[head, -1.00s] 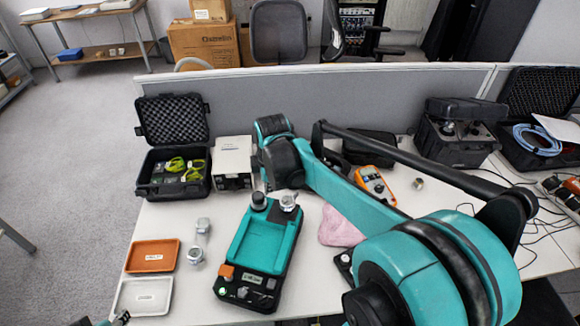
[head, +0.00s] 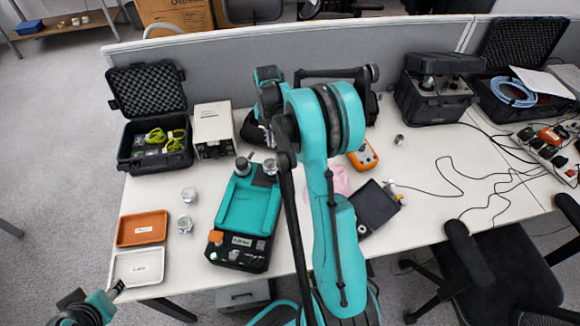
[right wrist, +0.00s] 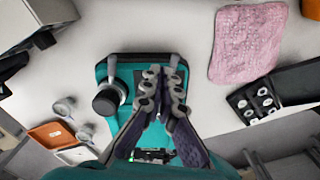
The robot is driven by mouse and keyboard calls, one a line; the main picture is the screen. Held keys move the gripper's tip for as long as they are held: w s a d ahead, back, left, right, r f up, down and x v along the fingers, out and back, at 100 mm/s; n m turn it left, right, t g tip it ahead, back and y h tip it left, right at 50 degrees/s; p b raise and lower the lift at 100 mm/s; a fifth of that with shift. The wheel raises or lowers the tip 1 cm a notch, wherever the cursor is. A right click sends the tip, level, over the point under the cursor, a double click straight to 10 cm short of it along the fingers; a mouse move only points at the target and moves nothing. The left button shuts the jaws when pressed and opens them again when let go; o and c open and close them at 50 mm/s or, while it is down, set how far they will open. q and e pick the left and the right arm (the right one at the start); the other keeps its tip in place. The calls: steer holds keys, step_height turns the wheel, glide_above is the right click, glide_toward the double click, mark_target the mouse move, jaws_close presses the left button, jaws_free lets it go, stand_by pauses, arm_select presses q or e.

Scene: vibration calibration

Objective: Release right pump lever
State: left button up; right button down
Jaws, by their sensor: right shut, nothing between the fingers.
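The teal pump unit (head: 245,205) lies on the white table, with a dark knob (head: 243,165) and a silver round fitting (head: 270,168) at its back end. In the right wrist view the dark knob (right wrist: 108,98) is left of my right gripper (right wrist: 163,90). A slim grey lever-like part (right wrist: 174,68) shows just beyond the fingertips, partly hidden. My right gripper is shut and empty, over the pump's back right part; I cannot tell whether it touches. My left gripper (head: 117,290) is at the lower left, by the white tray; its jaw state is unclear.
An orange tray (head: 142,228) and a white tray (head: 138,266) lie left of the pump. An open black case (head: 155,145) and a white box (head: 212,130) stand behind. A pink cloth (right wrist: 248,43) lies to the right. An office chair (head: 490,270) stands at lower right.

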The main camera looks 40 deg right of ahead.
steer(key=f+m+b, duration=0.1)
steer(key=f, duration=0.1)
steer(key=s+f+m+b, duration=0.1)
steer(key=d+f+m+b, duration=0.1)
steer(key=f, duration=0.1)
steer(key=shift+s+f, duration=0.25)
steer(key=shift+f, duration=0.1)
steer(key=s+m, duration=0.7)
steer(key=m, duration=0.6)
step_height(320, 180, up, 7)
steer(key=p, duration=0.4)
steer(key=shift+d, duration=0.1)
stand_by(0.4)
